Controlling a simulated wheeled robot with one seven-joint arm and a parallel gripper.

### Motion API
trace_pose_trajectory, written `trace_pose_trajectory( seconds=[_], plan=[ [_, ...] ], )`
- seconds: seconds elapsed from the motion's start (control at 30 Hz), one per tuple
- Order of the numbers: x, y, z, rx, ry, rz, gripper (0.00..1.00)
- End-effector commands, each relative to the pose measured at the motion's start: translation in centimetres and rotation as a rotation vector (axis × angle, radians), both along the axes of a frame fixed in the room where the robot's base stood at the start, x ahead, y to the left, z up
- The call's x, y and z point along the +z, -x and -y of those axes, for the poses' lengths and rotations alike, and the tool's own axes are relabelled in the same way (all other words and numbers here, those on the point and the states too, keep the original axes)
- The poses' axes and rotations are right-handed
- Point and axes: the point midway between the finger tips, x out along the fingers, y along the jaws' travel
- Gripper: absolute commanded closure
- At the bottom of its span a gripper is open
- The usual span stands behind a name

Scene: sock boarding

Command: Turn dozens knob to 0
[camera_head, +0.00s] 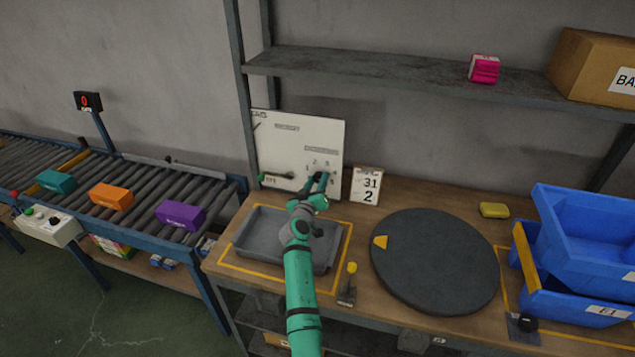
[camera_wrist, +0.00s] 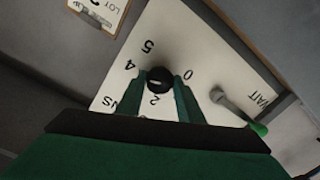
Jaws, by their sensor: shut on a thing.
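The dozens knob (camera_wrist: 160,79) is a small black round dial on a white panel (camera_head: 300,150). In the wrist view the panel (camera_wrist: 185,40) appears rotated, with the numerals 5, 4, 2 and 0 around the knob. A short pale mark shows on the knob's face; which numeral it points to I cannot tell. My gripper (camera_wrist: 168,98) has its two green fingers on either side of the knob and is shut on it. In the head view my gripper (camera_head: 319,182) is at the panel's lower right and hides the knob.
A green-tipped lever (camera_wrist: 238,110) sits beside the dial, near the word WAIT. A number card (camera_head: 366,187) stands just right of the panel. A grey tray (camera_head: 247,252) lies below my arm, with a dark turntable (camera_head: 435,265) and blue bins (camera_head: 585,240) to the right.

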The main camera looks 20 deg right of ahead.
Motion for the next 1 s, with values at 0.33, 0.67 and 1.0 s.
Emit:
trace_pose_trajectory(
  seconds=[0.33, 0.67, 1.0],
  plan=[
    [-0.2, 0.03, -0.03, -0.001, 0.272, -0.187, 0.89],
    [-0.17, 0.0, -0.01, -0.001, 0.532, -0.362, 0.89],
    [-0.17, -0.01, 0.0, -0.001, 0.8, -0.544, 0.89]
  ],
)
